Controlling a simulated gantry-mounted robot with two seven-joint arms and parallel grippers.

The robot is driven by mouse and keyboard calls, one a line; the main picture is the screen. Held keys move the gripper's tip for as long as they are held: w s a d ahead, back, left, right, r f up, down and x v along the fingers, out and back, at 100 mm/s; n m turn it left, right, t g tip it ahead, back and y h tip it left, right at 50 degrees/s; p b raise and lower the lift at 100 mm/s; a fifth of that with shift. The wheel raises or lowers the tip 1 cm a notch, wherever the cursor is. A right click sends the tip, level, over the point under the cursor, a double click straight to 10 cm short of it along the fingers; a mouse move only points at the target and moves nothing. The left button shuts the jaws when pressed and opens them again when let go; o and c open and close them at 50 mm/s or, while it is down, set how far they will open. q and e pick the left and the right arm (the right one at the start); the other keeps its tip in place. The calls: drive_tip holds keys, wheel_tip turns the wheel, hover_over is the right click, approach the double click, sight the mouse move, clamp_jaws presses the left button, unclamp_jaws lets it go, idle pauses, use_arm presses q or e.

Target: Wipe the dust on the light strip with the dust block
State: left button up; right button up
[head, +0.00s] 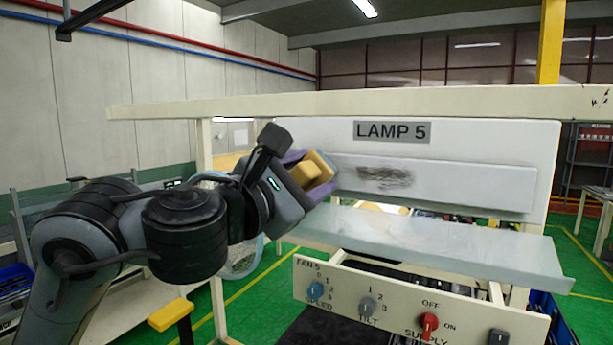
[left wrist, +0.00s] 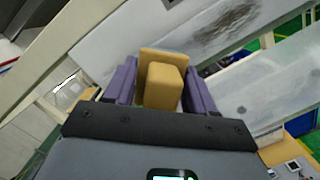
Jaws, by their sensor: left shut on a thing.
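The light strip (head: 470,186) is a long pale bar under the LAMP 5 label, and it also shows in the left wrist view (left wrist: 135,38). A dark grey dust smudge (head: 386,178) lies on its left half; the smudge is at the top right in the left wrist view (left wrist: 225,25). My left gripper (head: 312,174) is shut on the yellow dust block (left wrist: 163,80), with a purple finger on each side. The block is near the strip's left end, left of the smudge; I cannot tell whether it touches the strip. My right gripper is not in view.
A pale shelf (head: 430,240) juts out below the strip. Under it a panel (head: 385,305) carries blue, grey and red knobs. A cream beam (head: 450,103) runs above the strip. A round wire fan guard (head: 240,262) is behind my left arm.

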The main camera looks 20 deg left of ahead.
use_arm(q)
drive_tip(key=shift+w, duration=0.3)
drive_tip(key=shift+d, duration=0.1)
drive_tip(key=shift+s+d, duration=0.15)
drive_tip(key=shift+d, duration=0.7)
drive_tip(key=shift+s+d, duration=0.1)
drive_tip(key=shift+d, duration=0.7)
drive_tip(key=shift+s+d+p, duration=0.15)
drive_tip(key=shift+d+p, duration=0.15)
drive_tip(key=shift+d, duration=0.95)
drive_tip(key=shift+s+d+p, duration=0.1)
drive_tip(key=shift+d+p, duration=0.15)
drive_tip(key=shift+d, duration=0.95)
drive_tip(key=shift+s+d+f, duration=0.1)
drive_tip(key=shift+s+d, duration=0.1)
drive_tip(key=shift+d, duration=1.05)
drive_tip(key=shift+s+d+f, duration=0.1)
drive_tip(key=shift+s+d, duration=0.05)
drive_tip(key=shift+d, duration=1.05)
drive_tip(key=shift+s+d, duration=0.2)
drive_tip(key=shift+d, duration=2.05)
drive_tip(key=shift+s+d, duration=0.1)
drive_tip(key=shift+d, duration=1.05)
drive_tip(key=shift+a, duration=0.1)
